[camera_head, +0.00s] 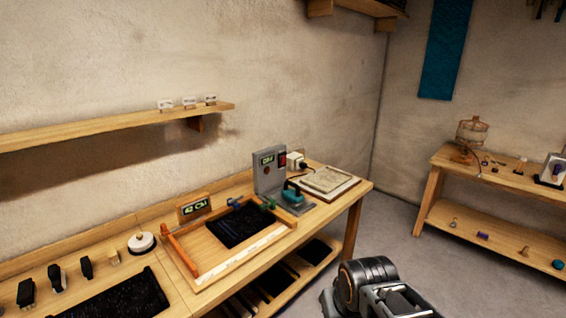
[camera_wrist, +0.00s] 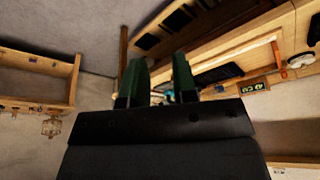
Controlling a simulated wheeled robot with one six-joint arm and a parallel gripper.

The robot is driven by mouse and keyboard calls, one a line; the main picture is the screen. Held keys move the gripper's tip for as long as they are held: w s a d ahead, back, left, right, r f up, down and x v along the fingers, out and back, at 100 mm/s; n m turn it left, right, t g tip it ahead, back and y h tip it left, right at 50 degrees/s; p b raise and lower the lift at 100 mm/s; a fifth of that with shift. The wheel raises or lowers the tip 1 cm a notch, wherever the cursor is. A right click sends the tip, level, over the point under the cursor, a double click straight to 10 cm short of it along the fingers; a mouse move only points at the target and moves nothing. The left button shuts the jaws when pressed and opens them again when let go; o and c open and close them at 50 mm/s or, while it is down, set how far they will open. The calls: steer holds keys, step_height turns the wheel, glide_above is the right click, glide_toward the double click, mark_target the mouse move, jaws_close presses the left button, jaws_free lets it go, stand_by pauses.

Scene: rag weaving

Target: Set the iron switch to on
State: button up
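The bench lies beyond the fingers, upside down in that view. In the head view my arm (camera_head: 380,290) is at the bottom right, in front of the bench and apart from the iron.
A white socket box (camera_head: 295,159) with a black plug and a pressing board (camera_head: 328,182) sit by the iron. A wooden frame (camera_head: 232,260) with dark cloth lies left of it. A second table (camera_head: 500,182) stands right; grey floor is clear between.

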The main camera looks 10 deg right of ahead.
jaws_close()
stand_by(1.4)
